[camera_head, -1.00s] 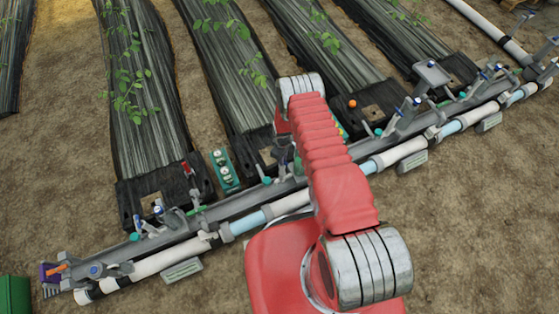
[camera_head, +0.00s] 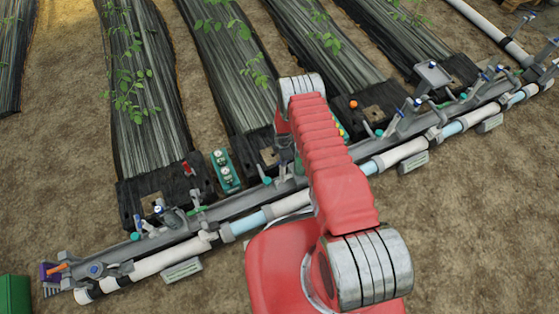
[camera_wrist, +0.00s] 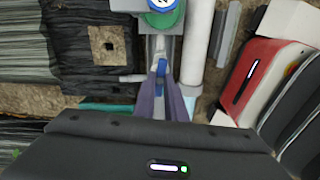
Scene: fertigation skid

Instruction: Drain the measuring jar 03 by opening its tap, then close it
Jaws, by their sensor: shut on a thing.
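In the wrist view, my gripper's two purple fingers (camera_wrist: 164,98) are closed around a small blue tap handle (camera_wrist: 161,67) on grey pipework. The fingers hide part of the handle. Just beyond the handle is a round green-rimmed fitting with a white and blue face (camera_wrist: 162,8), cut off by the top edge. I cannot read a number on it, and cannot tell whether it is the measuring jar 03. No water level or flow can be made out. In the head view my red arm covers the gripper and the tap.
A white pipe (camera_wrist: 196,45) runs close beside the handle. In the head view, the grey rail (camera_head: 236,207) carries several blue-handled valves. A green box with round tops (camera_head: 225,171) stands behind the rail. Black-covered plant beds (camera_head: 150,90) lie beyond. Bare soil is free in front.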

